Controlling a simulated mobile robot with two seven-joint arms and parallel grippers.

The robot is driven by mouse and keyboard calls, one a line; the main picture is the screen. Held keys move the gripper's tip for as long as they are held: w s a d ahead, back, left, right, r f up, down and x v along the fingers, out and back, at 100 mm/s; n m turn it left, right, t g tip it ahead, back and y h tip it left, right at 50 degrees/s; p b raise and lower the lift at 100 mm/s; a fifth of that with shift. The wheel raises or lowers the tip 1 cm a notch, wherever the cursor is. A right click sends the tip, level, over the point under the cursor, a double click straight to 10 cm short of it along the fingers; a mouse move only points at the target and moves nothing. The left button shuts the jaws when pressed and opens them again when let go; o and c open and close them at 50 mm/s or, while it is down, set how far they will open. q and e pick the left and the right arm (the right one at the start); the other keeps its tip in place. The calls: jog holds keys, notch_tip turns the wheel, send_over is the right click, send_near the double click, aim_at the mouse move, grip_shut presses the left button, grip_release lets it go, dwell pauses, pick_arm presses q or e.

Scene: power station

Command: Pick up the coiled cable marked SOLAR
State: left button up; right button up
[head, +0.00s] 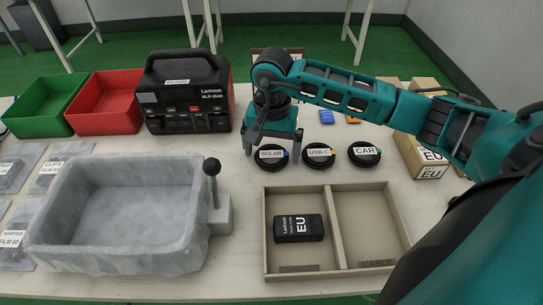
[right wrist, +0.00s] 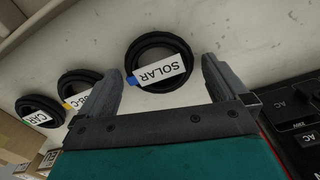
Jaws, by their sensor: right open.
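The coiled cable marked SOLAR (head: 270,158) is a black ring with a white label and a blue tag. It lies on the white table at the left end of a row of coils. In the right wrist view the SOLAR coil (right wrist: 158,73) lies ahead of the fingertips, roughly centred between them. My right gripper (head: 272,150) points down over this coil with its fingers spread and nothing held. It also shows in the right wrist view (right wrist: 160,82). Whether the fingertips touch the coil or table cannot be told. My left gripper is not in view.
The USB-C coil (head: 319,155) and CAR coil (head: 364,154) lie just right. A black power station (head: 185,95) stands close on the left. A divided tray (head: 337,228) holds a black EU charger (head: 298,228). A grey basin (head: 125,210) and EU boxes (head: 425,155) flank the area.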

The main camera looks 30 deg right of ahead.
jog(key=shift+c, duration=0.3)
jog(key=c, duration=0.9)
jog(key=shift+c, duration=0.3)
jog(key=shift+r, duration=0.15)
